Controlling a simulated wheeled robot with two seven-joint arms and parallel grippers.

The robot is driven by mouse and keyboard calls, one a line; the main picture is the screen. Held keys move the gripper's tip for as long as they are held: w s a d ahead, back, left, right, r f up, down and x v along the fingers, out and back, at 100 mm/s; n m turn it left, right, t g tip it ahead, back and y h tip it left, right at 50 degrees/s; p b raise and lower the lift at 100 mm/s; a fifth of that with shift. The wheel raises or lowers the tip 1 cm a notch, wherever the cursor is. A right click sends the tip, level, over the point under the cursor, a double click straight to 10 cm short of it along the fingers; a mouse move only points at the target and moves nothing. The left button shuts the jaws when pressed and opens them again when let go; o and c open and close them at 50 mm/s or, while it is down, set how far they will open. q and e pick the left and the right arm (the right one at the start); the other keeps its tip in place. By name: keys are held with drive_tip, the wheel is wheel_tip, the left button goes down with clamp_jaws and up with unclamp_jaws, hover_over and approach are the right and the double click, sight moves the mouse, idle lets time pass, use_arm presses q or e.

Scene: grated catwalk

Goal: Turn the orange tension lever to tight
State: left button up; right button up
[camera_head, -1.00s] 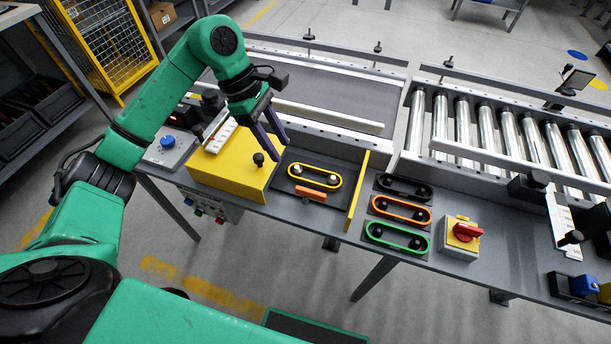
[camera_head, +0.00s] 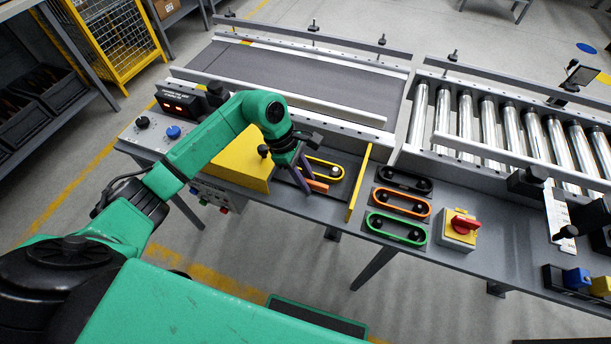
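The orange tension lever (camera_head: 317,186) is a short orange bar on a dark plate, just in front of a yellow belt loop (camera_head: 325,168) around two pulleys. My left gripper (camera_head: 308,186) is over the lever's left end. Its two dark purple fingers are apart, one to each side of that end as far as I can see. The lever's left end is partly hidden by the fingers, and contact cannot be made out. My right gripper is out of view.
A yellow block (camera_head: 240,162) stands left of the lever and an upright yellow plate (camera_head: 357,184) stands right. Spare belts in black, orange (camera_head: 401,204) and green lie beyond, near a red rotary switch (camera_head: 461,228). Conveyors run behind.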

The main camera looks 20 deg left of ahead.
use_arm(q)
clamp_jaws()
drive_tip(key=shift+n, duration=0.4)
drive_tip(key=n+t+b, duration=0.1)
drive_tip(key=n, duration=0.1)
drive_tip(key=shift+s+n, duration=0.15)
drive_tip(key=shift+n, duration=0.25)
drive_tip(key=n+t, duration=0.1)
drive_tip(key=n, duration=0.1)
drive_tip(key=n+t+y+b, duration=0.1)
drive_tip(key=n, duration=0.2)
drive_tip(key=shift+s+d, duration=0.1)
drive_tip(key=shift+s, duration=0.05)
drive_tip(key=n+b, duration=0.1)
drive_tip(key=n, duration=0.1)
drive_tip(key=n+t+y+b, duration=0.1)
drive_tip(key=n, duration=0.2)
drive_tip(key=shift+d+t+y, duration=0.2)
drive_tip(key=shift+t+y, duration=0.1)
drive_tip(key=n+b, duration=0.1)
drive_tip(key=n, duration=0.1)
drive_tip(key=n+y+b, duration=0.1)
drive_tip(key=n, duration=0.1)
drive_tip(key=shift+s+d+y, duration=0.1)
drive_tip(key=shift+y, duration=0.2)
drive_tip(key=shift+r+n, duration=0.1)
drive_tip(key=shift+n, duration=0.2)
